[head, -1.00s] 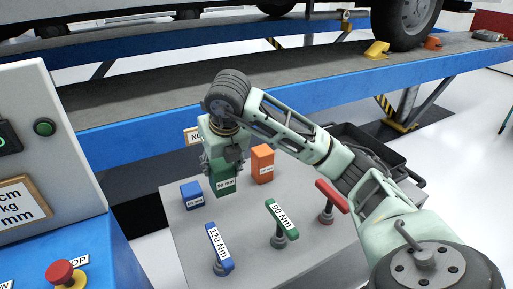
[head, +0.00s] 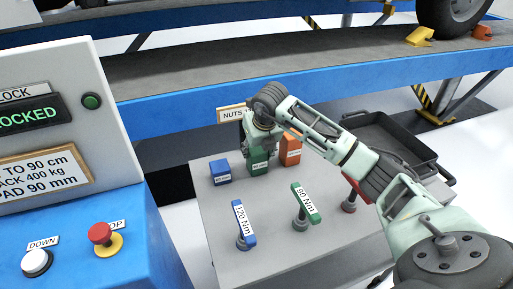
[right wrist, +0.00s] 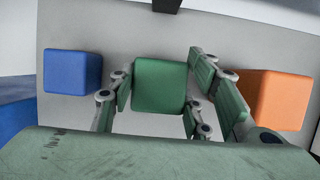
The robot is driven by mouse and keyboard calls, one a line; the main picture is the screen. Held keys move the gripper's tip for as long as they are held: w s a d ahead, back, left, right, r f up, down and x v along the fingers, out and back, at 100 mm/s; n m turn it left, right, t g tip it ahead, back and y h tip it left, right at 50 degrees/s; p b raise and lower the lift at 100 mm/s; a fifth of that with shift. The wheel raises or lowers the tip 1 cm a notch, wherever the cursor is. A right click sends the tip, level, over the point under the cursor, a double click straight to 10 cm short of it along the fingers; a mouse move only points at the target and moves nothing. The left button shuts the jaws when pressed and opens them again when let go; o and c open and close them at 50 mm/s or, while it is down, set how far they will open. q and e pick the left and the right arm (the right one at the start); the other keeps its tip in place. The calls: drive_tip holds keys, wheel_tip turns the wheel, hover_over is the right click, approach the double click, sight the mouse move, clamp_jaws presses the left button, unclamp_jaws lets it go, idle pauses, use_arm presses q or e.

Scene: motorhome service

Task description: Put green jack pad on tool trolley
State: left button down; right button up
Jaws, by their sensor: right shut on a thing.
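The green jack pad (head: 259,166) is a small green block with a white label. It stands at the back of the grey tool trolley (head: 272,222), between a blue block and an orange block, and seems to rest on the top. My right gripper (head: 258,146) comes down over it from above and is shut on it. In the right wrist view the green jack pad (right wrist: 160,82) sits between the fingers, level with its neighbours. The gripper hides its upper part in the head view. My left gripper is not in view.
The blue block (head: 220,173) and orange block (head: 291,150) stand close on either side. Blue 120 Nm (head: 244,224), green 90 Nm (head: 305,203) and red (head: 352,192) wrenches stand in front. A black tray (head: 385,140) is at the right, a control cabinet (head: 100,240) at the left.

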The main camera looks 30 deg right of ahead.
drive_tip(key=o, duration=0.9)
drive_tip(key=shift+f, duration=0.15)
drive_tip(key=o, duration=0.5)
drive_tip(key=shift+c, duration=0.2)
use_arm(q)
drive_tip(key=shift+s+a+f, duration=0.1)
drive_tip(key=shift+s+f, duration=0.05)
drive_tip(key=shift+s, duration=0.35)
use_arm(e)
drive_tip(key=shift+r, duration=0.3)
drive_tip(key=shift+s+r, duration=0.15)
drive_tip(key=shift+r, duration=0.2)
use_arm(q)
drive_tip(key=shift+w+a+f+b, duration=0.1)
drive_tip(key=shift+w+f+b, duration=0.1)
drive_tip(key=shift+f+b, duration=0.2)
use_arm(e)
drive_tip(key=v, duration=1.1)
drive_tip(key=shift+s, duration=0.2)
